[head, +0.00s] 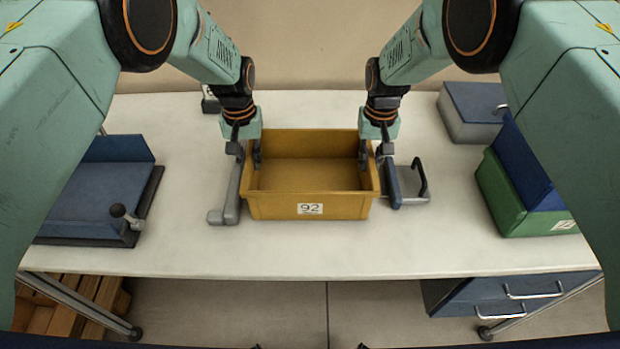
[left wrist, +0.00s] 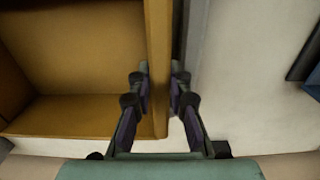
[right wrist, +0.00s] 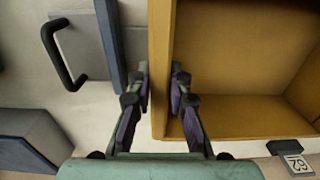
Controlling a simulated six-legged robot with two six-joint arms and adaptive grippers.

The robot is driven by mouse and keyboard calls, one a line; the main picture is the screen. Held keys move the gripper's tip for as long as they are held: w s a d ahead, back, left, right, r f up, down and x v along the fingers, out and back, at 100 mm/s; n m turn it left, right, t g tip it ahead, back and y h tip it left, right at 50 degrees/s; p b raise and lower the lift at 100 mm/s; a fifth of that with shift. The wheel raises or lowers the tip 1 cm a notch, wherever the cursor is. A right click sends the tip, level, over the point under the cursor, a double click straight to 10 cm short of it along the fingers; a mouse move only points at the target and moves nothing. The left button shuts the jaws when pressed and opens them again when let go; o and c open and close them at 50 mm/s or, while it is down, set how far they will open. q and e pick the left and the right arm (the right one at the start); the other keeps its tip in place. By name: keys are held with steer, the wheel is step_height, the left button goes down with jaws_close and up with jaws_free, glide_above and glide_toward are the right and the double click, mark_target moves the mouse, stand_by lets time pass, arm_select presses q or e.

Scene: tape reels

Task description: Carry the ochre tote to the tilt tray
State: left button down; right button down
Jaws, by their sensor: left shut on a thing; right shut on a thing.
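The ochre tote (head: 312,205), empty and labelled 92, is upright at the middle of the table. My left gripper (head: 248,155) is shut on its left wall, which also shows between the fingers in the left wrist view (left wrist: 159,40). My right gripper (head: 371,155) is shut on its right wall, seen in the right wrist view (right wrist: 161,45). I cannot tell whether the tote's base touches the table. A blue tray (head: 85,195) with a dark frame and a ball-knobbed lever (head: 120,211), apparently the tilt tray, is at the table's left.
A grey bar (head: 230,195) lies close along the tote's left side. A blue and grey piece with a black handle (head: 421,180) is close on its right. A green tote (head: 505,205) and a lidded box (head: 470,115) are farther right.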

arm_select(q)
steer(key=shift+r, duration=0.2)
arm_select(e)
steer(key=shift+r, duration=0.2)
